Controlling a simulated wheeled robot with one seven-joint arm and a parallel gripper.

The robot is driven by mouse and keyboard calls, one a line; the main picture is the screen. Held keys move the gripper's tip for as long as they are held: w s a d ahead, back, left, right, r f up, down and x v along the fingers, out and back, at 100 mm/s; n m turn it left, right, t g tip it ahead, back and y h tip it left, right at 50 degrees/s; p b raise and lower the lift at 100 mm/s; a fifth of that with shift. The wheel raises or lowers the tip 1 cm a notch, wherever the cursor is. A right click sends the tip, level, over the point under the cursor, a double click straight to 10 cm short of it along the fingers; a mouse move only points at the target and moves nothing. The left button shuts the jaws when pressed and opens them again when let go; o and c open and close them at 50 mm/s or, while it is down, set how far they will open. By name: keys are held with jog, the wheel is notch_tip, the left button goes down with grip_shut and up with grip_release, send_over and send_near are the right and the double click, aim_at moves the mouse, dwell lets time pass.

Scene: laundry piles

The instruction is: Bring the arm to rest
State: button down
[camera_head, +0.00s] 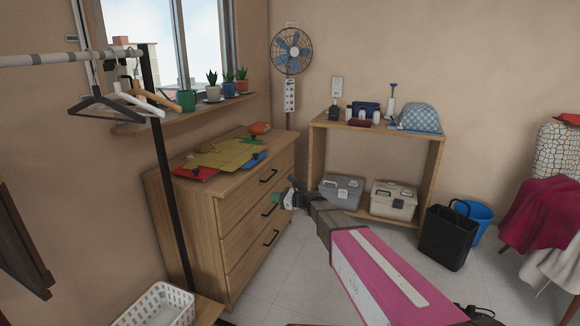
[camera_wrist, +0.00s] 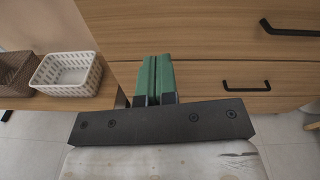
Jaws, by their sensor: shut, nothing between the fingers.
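My gripper (camera_head: 277,198) is in front of the wooden dresser (camera_head: 225,215), at about the height of its drawer handles in the head view. In the wrist view my gripper (camera_wrist: 154,95) shows its two green fingers side by side, closed together with nothing held. The drawer fronts (camera_wrist: 200,75) fill the upper right of the wrist view, with two black handles to the right of the fingers. Whether the fingers touch the dresser, I cannot tell. My pink and white arm stretches from the lower right toward the dresser.
A white basket (camera_head: 160,306) sits at the lower left, near a clothes rack (camera_head: 165,170). Tiled floor is open between.

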jog(key=s+d+f+n+g+h, duration=0.1)
jog(key=s+d+f+n+h, duration=0.2)
jog(key=s+d, duration=0.6)
jog(key=s+d+f+n+g+h, duration=0.2)
jog(key=s+d+f+n+h, duration=0.2)
jog(key=s+d+n+h, duration=0.3)
jog(key=s+d+f+n+g+h, duration=0.2)
jog(key=s+d+f+n+h, duration=0.2)
jog(key=s+d+n, duration=0.5)
jog(key=s+d+h, duration=0.2)
jog(key=s+d, duration=0.1)
jog(key=d, duration=0.4)
jog(key=shift+s+d+n, duration=0.35)
jog(key=shift+s+n, duration=0.05)
